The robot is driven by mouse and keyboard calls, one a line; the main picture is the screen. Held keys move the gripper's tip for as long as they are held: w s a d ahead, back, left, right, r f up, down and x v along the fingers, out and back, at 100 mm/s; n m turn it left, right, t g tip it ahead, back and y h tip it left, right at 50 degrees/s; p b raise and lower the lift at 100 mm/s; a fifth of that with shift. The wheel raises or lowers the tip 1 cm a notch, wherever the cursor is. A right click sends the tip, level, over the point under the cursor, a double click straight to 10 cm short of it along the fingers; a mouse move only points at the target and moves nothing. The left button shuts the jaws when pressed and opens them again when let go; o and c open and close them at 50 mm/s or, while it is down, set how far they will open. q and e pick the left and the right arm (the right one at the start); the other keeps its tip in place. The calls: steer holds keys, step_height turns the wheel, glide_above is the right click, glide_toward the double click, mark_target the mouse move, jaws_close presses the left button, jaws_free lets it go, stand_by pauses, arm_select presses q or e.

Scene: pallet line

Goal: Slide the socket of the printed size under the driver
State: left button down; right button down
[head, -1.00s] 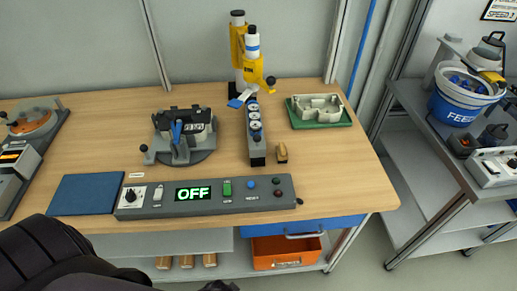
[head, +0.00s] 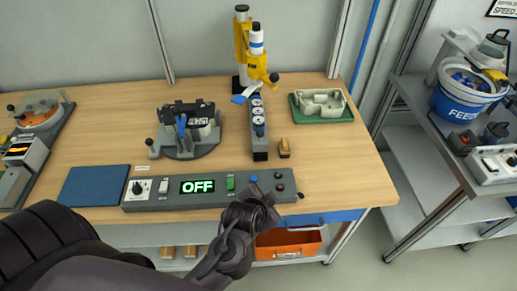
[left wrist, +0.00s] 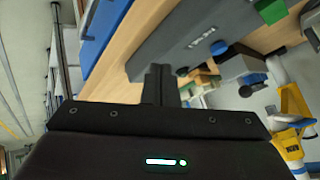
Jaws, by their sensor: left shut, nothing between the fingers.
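The driver (head: 257,68) is a yellow and black stand with a white, blue-banded tool, at the back of the bench in the head view. A dark socket rail (head: 260,147) runs forward from under it, carrying several round sockets (head: 257,112) with pale tops and a blue one nearest the front. Size markings are too small to read. A blue tag (head: 239,99) lies beside the rail's back end. My left gripper (head: 262,196) is shut and empty, over the right part of the control panel; its fingers also show in the left wrist view (left wrist: 160,82). My right gripper is not in view.
The control panel (head: 150,206) reads OFF and has a dial, switches and buttons. A round fixture (head: 178,152) stands left of the rail, a small brown block (head: 284,148) right of it. A green tray (head: 335,115) and blue mat (head: 92,187) flank them.

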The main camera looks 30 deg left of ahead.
arm_select(q)
steer(key=shift+w+a+r+m+t+y, duration=0.2)
steer(key=shift+w+r+m+t+y, duration=0.1)
steer(key=shift+w+m+t+y, duration=0.25)
steer(key=shift+w+a+r+m+t+y, duration=0.15)
steer(key=shift+w+r+m+t+y, duration=0.15)
steer(key=shift+w+m+t+y, duration=0.25)
steer(key=m+y, duration=0.1)
steer(key=a+r+m+y, duration=0.1)
steer(key=r+t+y, duration=0.1)
steer(key=shift+w+a+r+m+y, duration=0.2)
steer(key=shift+w+a+m+y, duration=0.1)
steer(key=shift+m+y, duration=0.1)
steer(key=shift+s+a+r+m+y, duration=0.1)
steer(key=shift+a+r+m+y, duration=0.25)
steer(key=shift+y, duration=0.35)
steer(key=p, duration=0.3)
glide_toward(256, 128)
step_height(256, 128, down, 4)
steer(key=shift+a+r, duration=0.15)
steer(key=shift+r, duration=0.05)
